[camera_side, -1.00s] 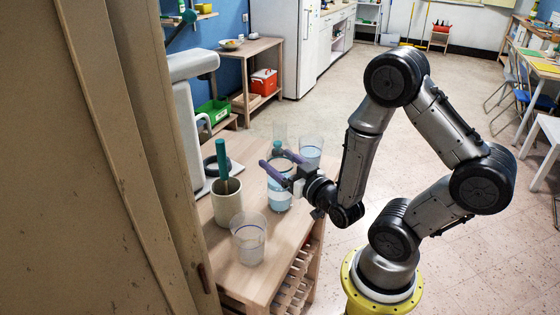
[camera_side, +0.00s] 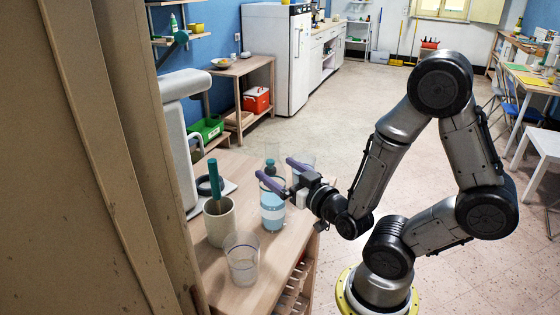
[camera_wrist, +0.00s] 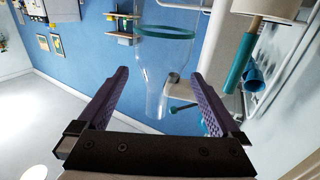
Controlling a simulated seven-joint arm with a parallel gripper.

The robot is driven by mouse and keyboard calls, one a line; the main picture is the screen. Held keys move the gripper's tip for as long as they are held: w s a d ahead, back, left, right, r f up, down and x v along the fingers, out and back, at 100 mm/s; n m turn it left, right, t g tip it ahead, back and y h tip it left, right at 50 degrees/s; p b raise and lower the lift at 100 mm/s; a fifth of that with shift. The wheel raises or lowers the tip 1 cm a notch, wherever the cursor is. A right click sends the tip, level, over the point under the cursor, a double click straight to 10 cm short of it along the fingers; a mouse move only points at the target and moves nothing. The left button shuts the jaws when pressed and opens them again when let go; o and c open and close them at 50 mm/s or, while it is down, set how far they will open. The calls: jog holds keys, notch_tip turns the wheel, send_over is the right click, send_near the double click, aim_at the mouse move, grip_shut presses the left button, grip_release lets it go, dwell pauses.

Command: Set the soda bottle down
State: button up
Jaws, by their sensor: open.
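The soda bottle (camera_side: 272,213) has a pale blue label and stands upright on the wooden table (camera_side: 228,292). My gripper (camera_side: 273,167) is open at its neck height, one purple finger crossing in front of it and the other to its right. In the wrist view, which is upside down, the bottle (camera_wrist: 163,50) is clear with a teal band. Its narrow neck shows between the spread fingers of my gripper (camera_wrist: 160,78), with a gap on both sides.
A cream pot (camera_side: 220,222) with a teal-handled utensil and a clear cup (camera_side: 242,262) stand left and in front of the bottle. A white appliance (camera_side: 183,130) is at the back left.

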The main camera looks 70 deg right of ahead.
aim_at(277, 157)
jog(key=shift+r, duration=1.45)
jog(key=shift+r, duration=0.1)
jog(key=w+r+m, duration=0.1)
jog(key=r, duration=0.1)
jog(key=w+d+r+m+h, duration=0.1)
jog(key=r, duration=0.1)
jog(key=w+d+r+m, duration=0.1)
jog(key=w+r, duration=0.1)
jog(key=shift+h, duration=0.3)
jog(key=w+a+r+n+y, duration=0.1)
jog(key=w+a+n+y, duration=0.25)
jog(key=a+y, duration=0.25)
jog(key=s+a+f+n+g+y, duration=0.25)
jog(key=s+a+g+y, duration=0.2)
jog(key=a, duration=0.25)
jog(key=s+f+n+g, duration=0.2)
jog(key=s+g, duration=0.4)
jog(key=s, duration=0.8)
jog(key=shift+f+h, duration=0.35)
jog(key=shift+f, duration=0.1)
